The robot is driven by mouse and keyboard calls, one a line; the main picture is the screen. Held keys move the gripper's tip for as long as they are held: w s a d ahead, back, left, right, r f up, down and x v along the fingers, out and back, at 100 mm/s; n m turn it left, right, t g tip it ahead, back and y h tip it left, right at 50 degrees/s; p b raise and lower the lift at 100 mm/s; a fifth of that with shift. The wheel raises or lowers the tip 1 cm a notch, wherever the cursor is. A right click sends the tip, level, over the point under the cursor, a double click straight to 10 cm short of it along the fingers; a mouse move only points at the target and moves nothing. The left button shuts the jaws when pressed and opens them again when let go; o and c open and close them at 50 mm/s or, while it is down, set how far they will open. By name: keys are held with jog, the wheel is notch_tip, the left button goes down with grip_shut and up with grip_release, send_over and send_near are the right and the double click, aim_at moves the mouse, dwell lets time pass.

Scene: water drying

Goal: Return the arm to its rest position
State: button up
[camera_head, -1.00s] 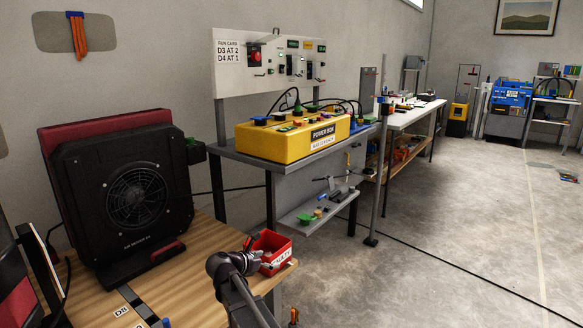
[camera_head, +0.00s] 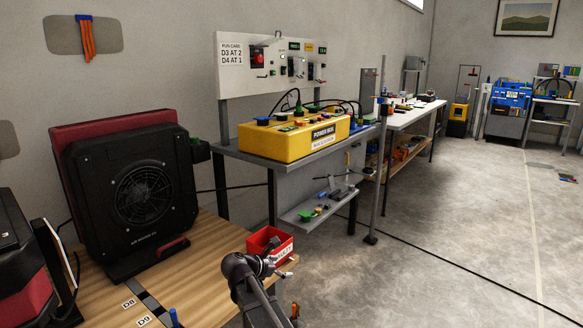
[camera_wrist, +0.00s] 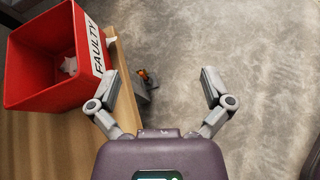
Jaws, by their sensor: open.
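My gripper (camera_wrist: 160,88) is open and empty in the wrist view, its two fingers spread wide above the table edge and the grey floor. In the head view my arm rises from the bottom, with its end at the near right corner of the wooden table. The gripper's fingers are hard to make out there. A red bin (camera_head: 270,244) labelled FAULTY stands just behind my arm's end. In the wrist view the bin (camera_wrist: 50,55) is left of the fingers, apart from them, with a small whitish piece inside.
A black air mover (camera_head: 140,195) stands on the wooden table (camera_head: 205,245), near labels D8 and D9. A yellow power box (camera_head: 293,138) sits on a grey bench behind. A long white bench (camera_head: 415,115) runs further back. Open floor (camera_head: 450,220) lies to the right, crossed by a dark cable.

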jog(key=s+d+f+m+g+y+p, duration=0.3)
jog(key=s+d+m+g+y+p, duration=0.15)
jog(key=s+d+m, duration=0.9)
jog(key=s+d+r+m+g+y+p, duration=0.2)
jog(key=s+d+m+g+y+p, duration=0.3)
jog(key=s+m, duration=0.55)
notch_tip(320, 180, up, 37)
jog(key=d+t+p, duration=0.1)
jog(key=p, duration=3.5)
jog(key=shift+w+r, duration=0.15)
jog(key=shift+d, duration=0.1)
jog(key=c, duration=0.6)
